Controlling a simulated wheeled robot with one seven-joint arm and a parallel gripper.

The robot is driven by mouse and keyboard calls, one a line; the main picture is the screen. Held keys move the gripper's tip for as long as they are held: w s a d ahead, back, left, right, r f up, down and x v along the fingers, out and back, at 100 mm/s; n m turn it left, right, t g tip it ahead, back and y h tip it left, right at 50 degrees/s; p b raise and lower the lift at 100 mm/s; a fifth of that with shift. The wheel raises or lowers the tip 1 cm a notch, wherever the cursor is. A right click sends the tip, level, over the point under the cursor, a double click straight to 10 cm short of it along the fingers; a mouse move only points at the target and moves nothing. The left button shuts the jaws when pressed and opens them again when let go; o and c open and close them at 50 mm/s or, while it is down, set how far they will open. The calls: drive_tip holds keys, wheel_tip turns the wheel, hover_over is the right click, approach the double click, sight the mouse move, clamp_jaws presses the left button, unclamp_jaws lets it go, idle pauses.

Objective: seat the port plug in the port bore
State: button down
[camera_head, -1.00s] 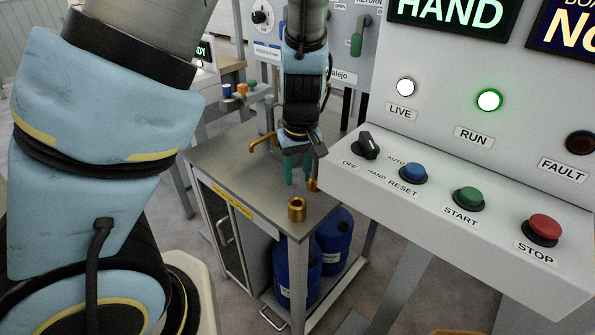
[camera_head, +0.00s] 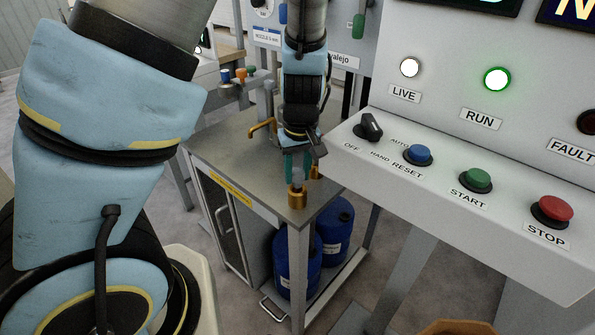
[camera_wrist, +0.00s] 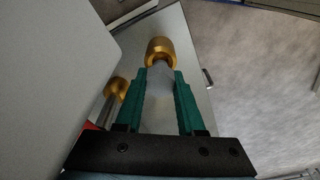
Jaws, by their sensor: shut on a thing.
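My gripper (camera_head: 298,164), with green fingers, is over the front corner of the metal-topped cart. It is shut on the grey port plug (camera_head: 297,179), which also shows between the fingers in the wrist view (camera_wrist: 160,82). The brass port bore (camera_head: 297,200) stands upright on the cart top, directly below the plug in the head view. In the wrist view, the brass bore (camera_wrist: 160,48) is at the far end of the plug. The plug's lower end meets the bore's mouth in the picture. I cannot tell whether it touches or has entered.
The cart top (camera_head: 225,150) is mostly bare. A bent brass handle (camera_head: 262,130) is behind my gripper. The control console (camera_head: 450,190), with buttons and a selector, stands close on the right. Blue drums (camera_head: 335,230) are under the cart top.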

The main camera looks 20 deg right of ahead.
sight(299, 175)
drive_tip(key=shift+f+b, duration=0.9)
drive_tip(key=shift+f, duration=0.4)
drive_tip(key=shift+c, duration=2.2)
unclamp_jaws()
drive_tip(key=shift+r, duration=0.1)
drive_tip(key=r, duration=0.3)
drive_tip(key=s+r+p, duration=0.1)
drive_tip(key=r, duration=0.6)
drive_tip(key=shift+s+r+p, duration=0.15)
drive_tip(key=shift+r+p, duration=0.2)
